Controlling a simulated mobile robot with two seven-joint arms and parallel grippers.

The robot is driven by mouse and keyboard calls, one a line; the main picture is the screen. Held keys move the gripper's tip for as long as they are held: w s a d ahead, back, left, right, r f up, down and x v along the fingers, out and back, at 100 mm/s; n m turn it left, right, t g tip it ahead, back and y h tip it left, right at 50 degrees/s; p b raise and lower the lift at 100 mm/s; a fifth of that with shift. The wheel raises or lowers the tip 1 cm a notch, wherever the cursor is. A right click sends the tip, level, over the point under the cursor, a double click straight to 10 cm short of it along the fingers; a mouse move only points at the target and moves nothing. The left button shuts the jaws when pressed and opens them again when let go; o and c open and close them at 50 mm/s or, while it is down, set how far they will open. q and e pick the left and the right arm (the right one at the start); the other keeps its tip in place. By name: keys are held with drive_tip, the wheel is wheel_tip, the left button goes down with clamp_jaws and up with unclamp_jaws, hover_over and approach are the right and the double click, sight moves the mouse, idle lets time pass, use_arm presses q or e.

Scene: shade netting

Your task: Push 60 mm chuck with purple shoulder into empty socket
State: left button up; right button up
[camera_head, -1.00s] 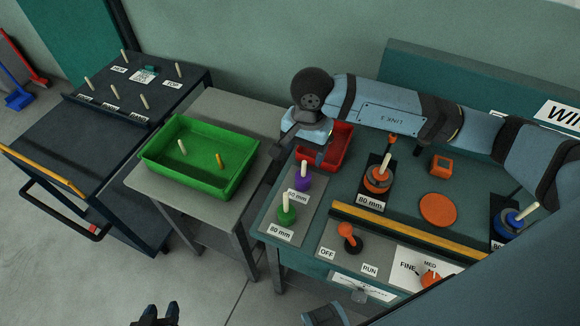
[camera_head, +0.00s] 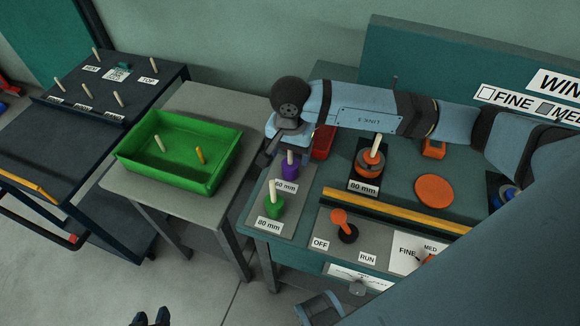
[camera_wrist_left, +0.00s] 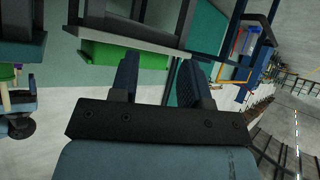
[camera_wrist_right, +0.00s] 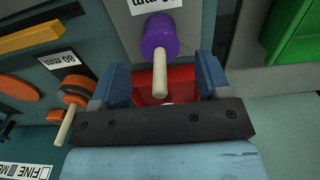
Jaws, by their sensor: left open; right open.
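A purple chuck (camera_head: 290,170) with a pale upright pin stands on a grey plate (camera_head: 259,232) behind a 60 mm label. A green chuck (camera_head: 273,207) with a pale pin stands in front of it, by an 80 mm label. My right gripper (camera_head: 266,154) is open and empty, just behind and left of the purple chuck. In the right wrist view the purple chuck (camera_wrist_right: 159,36) lies beyond the open fingers (camera_wrist_right: 162,75), its pin pointing back between them. My left gripper (camera_head: 152,318) is open and empty at the bottom edge, away from the bench. I cannot make out an empty socket.
A green tray (camera_head: 150,183) with a cream and an orange pin stands on a side table (camera_head: 150,202). An orange-topped chuck (camera_head: 370,161), orange disc (camera_head: 434,190), yellow rail (camera_head: 400,212) and OFF/RUN lever (camera_head: 342,222) are on the bench. A red bin (camera_head: 323,143) is partly hidden by my right arm.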

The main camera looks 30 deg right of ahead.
drive_tip(key=shift+f, duration=0.25)
use_arm(q)
drive_tip(key=shift+w+d+r, duration=0.1)
drive_tip(key=shift+d+r, duration=0.05)
drive_tip(key=shift+r, duration=0.2)
use_arm(e)
drive_tip(key=shift+b, duration=0.35)
use_arm(q)
drive_tip(key=shift+f, duration=0.45)
use_arm(e)
clamp_jaws()
